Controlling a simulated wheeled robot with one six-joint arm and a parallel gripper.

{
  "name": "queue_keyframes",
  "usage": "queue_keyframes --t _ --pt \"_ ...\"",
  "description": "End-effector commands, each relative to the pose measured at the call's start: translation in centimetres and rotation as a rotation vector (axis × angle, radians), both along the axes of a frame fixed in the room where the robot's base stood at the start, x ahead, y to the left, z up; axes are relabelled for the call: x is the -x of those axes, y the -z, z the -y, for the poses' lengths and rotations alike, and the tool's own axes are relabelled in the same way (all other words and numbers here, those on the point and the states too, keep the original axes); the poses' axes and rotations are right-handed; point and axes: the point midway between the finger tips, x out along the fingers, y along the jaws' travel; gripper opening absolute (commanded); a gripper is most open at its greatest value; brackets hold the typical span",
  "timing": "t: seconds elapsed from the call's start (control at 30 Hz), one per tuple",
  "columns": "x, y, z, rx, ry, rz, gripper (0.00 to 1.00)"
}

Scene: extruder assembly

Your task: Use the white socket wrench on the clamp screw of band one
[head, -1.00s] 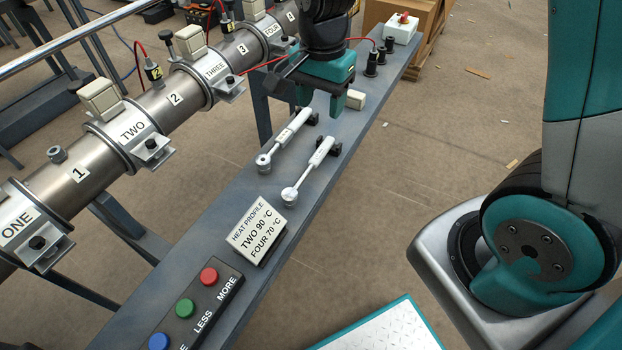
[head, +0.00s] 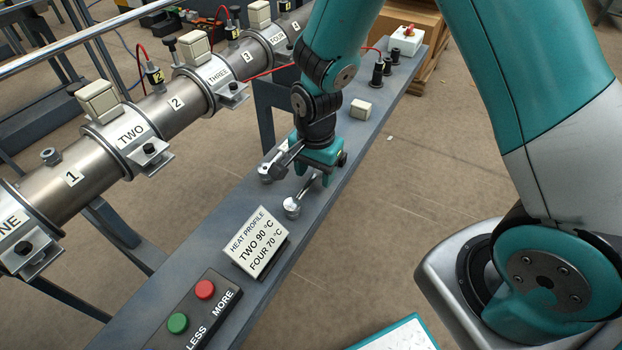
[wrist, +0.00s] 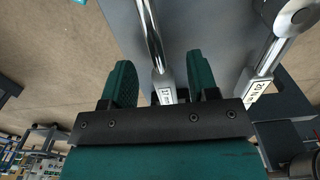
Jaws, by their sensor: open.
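Two socket wrenches lie on the bench. The right one shows its round head (head: 291,207) in the head view; my gripper hides its handle. In the wrist view its shaft (wrist: 150,38) and a label reading about "17" lie between my open fingers. The left wrench (head: 268,172) is partly hidden by my gripper; in the wrist view it (wrist: 268,58) lies outside the right finger. My gripper (head: 314,172) is low over the bench; its fingers (wrist: 160,68) stand apart around the handle. Band one (head: 12,222) is cut by the left edge; its clamp screw (head: 22,248) is dark.
A heat profile sign (head: 256,243) and a button box (head: 200,308) stand on the bench (head: 205,245) in front of the wrenches. The barrel with bands runs along the left.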

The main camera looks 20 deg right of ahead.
Motion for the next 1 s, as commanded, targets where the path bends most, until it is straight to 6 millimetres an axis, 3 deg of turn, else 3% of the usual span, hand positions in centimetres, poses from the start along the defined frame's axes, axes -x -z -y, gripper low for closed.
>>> queue_keyframes --t 0.3,0.53,0.83,1.0 --pt "0.0 0.7 0.1 0.001 0.001 0.001 0.54" --pt "0.0 0.7 0.1 0.001 0.001 0.001 0.01" --pt "0.0 0.5 0.1 0.000 0.001 0.001 0.00" --pt "-0.1 -0.6 0.1 -0.001 0.001 0.004 0.00"
